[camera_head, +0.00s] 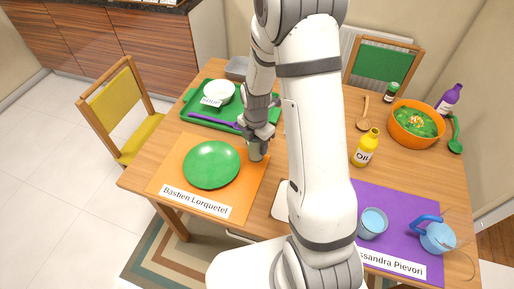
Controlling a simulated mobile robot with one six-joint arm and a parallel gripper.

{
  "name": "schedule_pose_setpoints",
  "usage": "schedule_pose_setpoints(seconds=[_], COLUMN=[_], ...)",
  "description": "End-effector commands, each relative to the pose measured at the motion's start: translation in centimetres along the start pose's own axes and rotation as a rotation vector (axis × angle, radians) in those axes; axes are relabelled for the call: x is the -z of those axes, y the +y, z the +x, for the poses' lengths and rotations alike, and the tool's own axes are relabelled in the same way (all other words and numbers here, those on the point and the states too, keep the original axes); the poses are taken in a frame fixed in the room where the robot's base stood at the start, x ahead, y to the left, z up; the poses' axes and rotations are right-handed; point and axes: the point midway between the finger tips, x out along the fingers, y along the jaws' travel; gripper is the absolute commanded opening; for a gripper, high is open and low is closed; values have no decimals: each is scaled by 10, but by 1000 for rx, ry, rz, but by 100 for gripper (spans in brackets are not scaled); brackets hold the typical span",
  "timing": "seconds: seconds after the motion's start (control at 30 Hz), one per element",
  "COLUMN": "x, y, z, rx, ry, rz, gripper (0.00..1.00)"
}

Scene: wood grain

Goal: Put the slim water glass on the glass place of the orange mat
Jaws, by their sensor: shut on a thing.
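The orange mat (176,155) lies at the table's left front, with a name label reading "Bastien Lorquetel" and a green plate (211,165) on it. My gripper (257,138) points down at the mat's right side, just right of the plate. It is shut on a slim greyish glass (256,152), which looks upright at the mat's upper right. I cannot tell whether the glass's base touches the mat. My arm hides the middle of the table.
A green tray (191,118) with a white soup bowl (220,92) stands behind the mat.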

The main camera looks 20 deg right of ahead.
Motion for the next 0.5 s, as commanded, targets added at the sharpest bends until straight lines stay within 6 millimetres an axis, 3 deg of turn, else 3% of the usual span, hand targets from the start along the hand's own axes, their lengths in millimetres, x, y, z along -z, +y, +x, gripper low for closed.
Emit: schedule_pose_setpoints(seconds=[0.2, 0.5], x=[2, 2], y=[0, 1], z=[28, 31], rx=[3, 0], ry=[2, 0], rz=[-4, -5], gripper=[17, 17])
